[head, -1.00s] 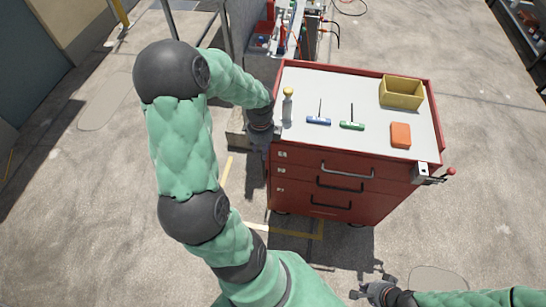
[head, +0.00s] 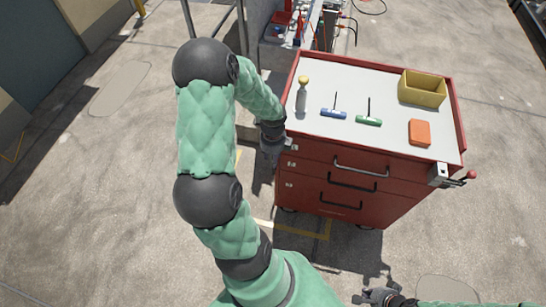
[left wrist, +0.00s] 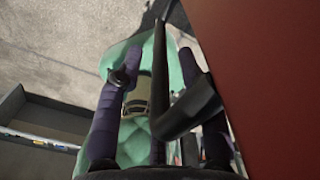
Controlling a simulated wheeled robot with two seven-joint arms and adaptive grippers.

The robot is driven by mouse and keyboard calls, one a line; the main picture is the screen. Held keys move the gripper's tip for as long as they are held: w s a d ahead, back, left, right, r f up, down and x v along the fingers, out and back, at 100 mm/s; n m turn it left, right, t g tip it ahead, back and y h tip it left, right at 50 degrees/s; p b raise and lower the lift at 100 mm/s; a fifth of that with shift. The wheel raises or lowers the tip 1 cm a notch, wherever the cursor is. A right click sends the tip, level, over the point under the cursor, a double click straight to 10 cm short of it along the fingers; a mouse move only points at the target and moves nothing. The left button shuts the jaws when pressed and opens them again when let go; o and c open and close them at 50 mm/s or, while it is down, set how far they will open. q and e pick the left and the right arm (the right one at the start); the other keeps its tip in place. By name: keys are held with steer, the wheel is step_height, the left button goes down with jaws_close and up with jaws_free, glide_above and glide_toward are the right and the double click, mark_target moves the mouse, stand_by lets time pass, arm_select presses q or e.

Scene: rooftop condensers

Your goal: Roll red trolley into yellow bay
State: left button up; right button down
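The red trolley (head: 335,205) has a pale top and drawers with dark handles. It stands on the concrete in the middle of the head view. Yellow floor lines (head: 327,230) show by its lower left side and under its front; the trolley hides the rest of any bay. My left gripper (head: 273,146) is at the trolley's left side. In the left wrist view its fingers (left wrist: 158,85) stand apart, with a thin dark bar (left wrist: 159,60) and a dark stub (left wrist: 187,108) between them and gaps visible. My right gripper (head: 375,297) is low, in front of the trolley, apart from it and small.
On the trolley top are a yellow bin (head: 422,90), an orange block (head: 419,132), blue and green T-handle tools and a yellow-capped bottle (head: 302,95). A red-knobbed lever (head: 466,177) sticks out at the right corner. A cluttered bench (head: 300,32) stands behind. Floor to the right is clear.

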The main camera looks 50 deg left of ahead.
arm_select(q)
jaws_close()
steer(key=shift+s+a+r, duration=0.1)
arm_select(e)
steer(key=shift+r, duration=0.2)
